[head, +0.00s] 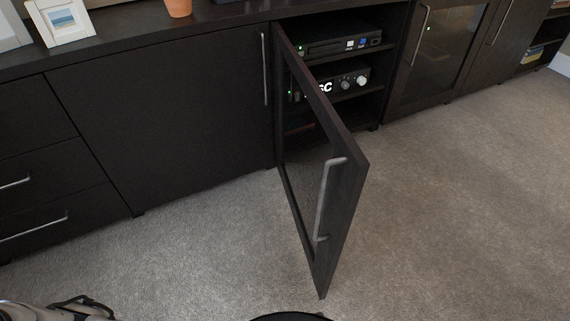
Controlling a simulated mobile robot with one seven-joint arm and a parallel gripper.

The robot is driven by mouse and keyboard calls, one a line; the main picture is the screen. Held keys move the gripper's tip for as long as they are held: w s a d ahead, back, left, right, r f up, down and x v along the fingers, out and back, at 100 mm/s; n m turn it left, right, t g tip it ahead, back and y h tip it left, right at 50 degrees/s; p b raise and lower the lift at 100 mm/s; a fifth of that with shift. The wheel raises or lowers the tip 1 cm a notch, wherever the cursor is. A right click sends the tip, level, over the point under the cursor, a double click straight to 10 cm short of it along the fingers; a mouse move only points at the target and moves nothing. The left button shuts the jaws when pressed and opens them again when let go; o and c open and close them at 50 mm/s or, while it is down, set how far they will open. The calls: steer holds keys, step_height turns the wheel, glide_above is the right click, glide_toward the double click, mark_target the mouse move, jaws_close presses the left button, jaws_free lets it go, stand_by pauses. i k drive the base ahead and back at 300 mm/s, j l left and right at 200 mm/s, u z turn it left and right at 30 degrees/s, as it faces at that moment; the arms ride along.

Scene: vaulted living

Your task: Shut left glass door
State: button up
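The left glass door (345,215) is a dark-framed door with a glass pane and a silver bar handle (325,195). It stands wide open, swung out over the carpet from its hinge side at the left of an open compartment. Electronic devices sit on the shelves inside, among them a black box (330,47) and a unit with knobs (347,82). The door hides part of these shelves. My gripper is not in view.
A second glass door (450,45) to the right is shut. A solid cabinet door (185,110) and drawers (50,215) are at the left. A framed picture (62,20) and a terracotta pot (179,7) stand on top. Grey carpet (470,200) is clear to the right.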

mark_target(311, 137)
steer(key=k+j+z, duration=0.1)
steer(key=j+z, duration=0.15)
steer(key=k+j+z, duration=0.15)
steer(key=j+z, duration=0.15)
steer(key=j, duration=0.15)
steer(key=k+j+z, duration=0.25)
steer(key=i+j, duration=0.1)
